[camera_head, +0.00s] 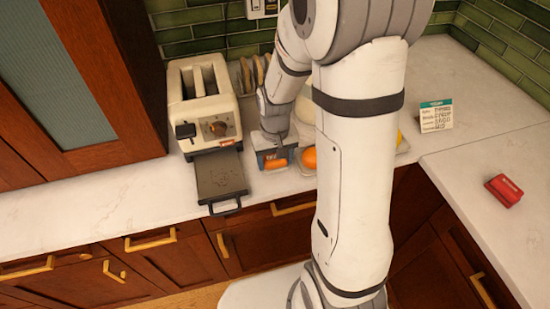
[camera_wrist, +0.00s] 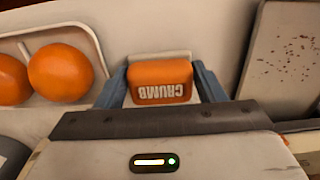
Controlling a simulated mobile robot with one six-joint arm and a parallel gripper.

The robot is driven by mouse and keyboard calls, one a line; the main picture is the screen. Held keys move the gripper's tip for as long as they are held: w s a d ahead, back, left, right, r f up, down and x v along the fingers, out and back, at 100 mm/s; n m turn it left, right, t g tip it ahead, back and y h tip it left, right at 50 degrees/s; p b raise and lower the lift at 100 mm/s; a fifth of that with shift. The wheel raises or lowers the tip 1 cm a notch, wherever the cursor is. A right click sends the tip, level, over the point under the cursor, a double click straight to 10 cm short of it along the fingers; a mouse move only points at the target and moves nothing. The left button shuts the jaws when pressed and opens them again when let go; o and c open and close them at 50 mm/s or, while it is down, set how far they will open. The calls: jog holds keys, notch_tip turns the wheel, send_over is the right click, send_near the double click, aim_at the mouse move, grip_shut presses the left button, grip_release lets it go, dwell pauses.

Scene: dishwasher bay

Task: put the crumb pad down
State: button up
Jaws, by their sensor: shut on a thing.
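The crumb pad (camera_wrist: 160,82) is a small orange block marked CRUMB, with a pale edge behind it. My gripper (camera_wrist: 160,88) is shut on it, one blue finger at each side. In the head view the pad (camera_head: 275,175) shows at the end of my gripper (camera_head: 274,160), low over the counter between the toaster's pulled-out tray and the oranges. I cannot tell whether the pad touches the counter. The toaster's crumb tray (camera_head: 220,176) sticks out at the front; dark crumbs dot this tray in the wrist view (camera_wrist: 284,70).
The cream toaster (camera_head: 207,100) stands left of my gripper. An orange (camera_head: 309,158) is close on the right; oranges lie on a pale tray (camera_wrist: 96,38). A sign card (camera_head: 436,116) and a red box (camera_head: 503,190) are farther right. My arm hides part of the counter.

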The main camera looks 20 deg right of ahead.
aim_at(275, 159)
jog(key=o, duration=0.9)
notch_tip(275, 159, up, 11)
jog(key=s+r+t, duration=0.1)
jog(key=s+r, duration=0.1)
jog(key=s, duration=0.2)
jog(key=s+r+t, duration=0.1)
jog(key=s+r, duration=0.1)
jog(key=s, duration=0.3)
jog(key=s+r+t, duration=0.1)
jog(key=s, duration=0.3)
jog(key=shift+s+d+r+b, duration=0.15)
jog(key=shift+s+r+b, duration=0.15)
jog(key=shift+r+b, duration=0.1)
jog(key=shift+c, duration=0.3)
